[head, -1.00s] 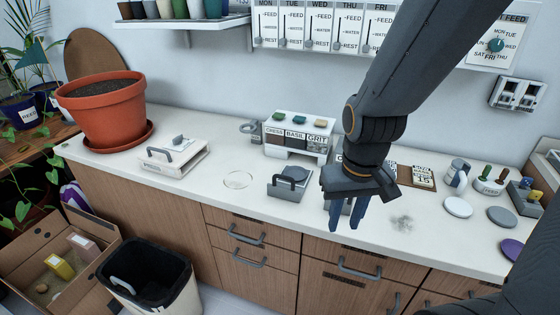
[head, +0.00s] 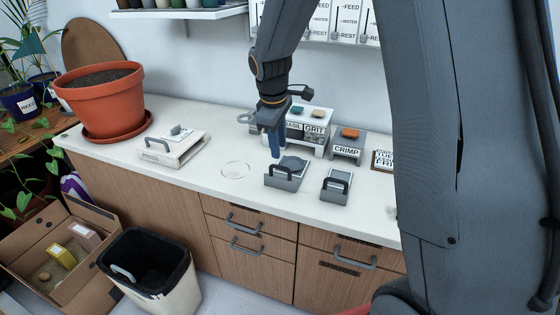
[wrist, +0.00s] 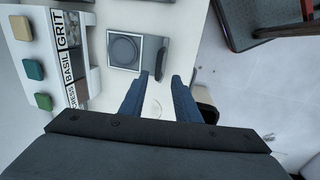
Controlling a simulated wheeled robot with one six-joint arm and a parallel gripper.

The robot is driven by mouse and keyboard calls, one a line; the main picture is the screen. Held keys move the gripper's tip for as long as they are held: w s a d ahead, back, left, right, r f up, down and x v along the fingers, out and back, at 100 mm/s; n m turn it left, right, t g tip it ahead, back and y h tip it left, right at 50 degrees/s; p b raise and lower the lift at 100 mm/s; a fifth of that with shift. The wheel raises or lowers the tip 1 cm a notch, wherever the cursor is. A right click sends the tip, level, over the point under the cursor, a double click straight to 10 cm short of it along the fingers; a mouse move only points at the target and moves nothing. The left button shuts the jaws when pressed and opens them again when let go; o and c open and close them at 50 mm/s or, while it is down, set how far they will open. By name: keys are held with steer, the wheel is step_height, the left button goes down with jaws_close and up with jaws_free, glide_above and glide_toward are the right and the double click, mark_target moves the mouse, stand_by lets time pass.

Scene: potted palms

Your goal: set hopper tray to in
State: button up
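The hopper unit (head: 309,132) is a white box with CRESS, BASIL and GRIT windows and coloured buttons on top. It stands at the back of the counter, partly hidden by my gripper in the head view. The hopper tray (head: 286,180) is grey, with an upright handle at its front. It sticks out in front of the unit and carries a dark round dish (wrist: 124,51). My gripper (head: 276,153) points down just above and left of the tray in the head view. In the wrist view my gripper (wrist: 160,78) is open and empty, its blue fingertips beside the tray's handle end.
A CRIMP unit (head: 347,147) with its own handled tray (head: 335,188) stands to the right. A clear round dish (head: 235,170) lies left of the hopper tray. A white handled box (head: 172,150) and a terracotta pot (head: 103,100) are farther left. A bin (head: 147,270) stands below.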

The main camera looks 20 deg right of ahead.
mark_target(280, 168)
steer(key=shift+w+d+f+p, duration=0.15)
steer(key=shift+w+f+p, duration=0.15)
steer(key=shift+f, duration=0.95)
steer(key=shift+w+d+f+p, duration=0.15)
steer(key=shift+w+f+p, duration=0.1)
steer(key=shift+f, duration=1)
steer(key=shift+w+d+f+p, duration=0.15)
steer(key=shift+w+f+p, duration=0.15)
steer(key=shift+f, duration=0.95)
steer(key=shift+s, duration=0.1)
jaws_close()
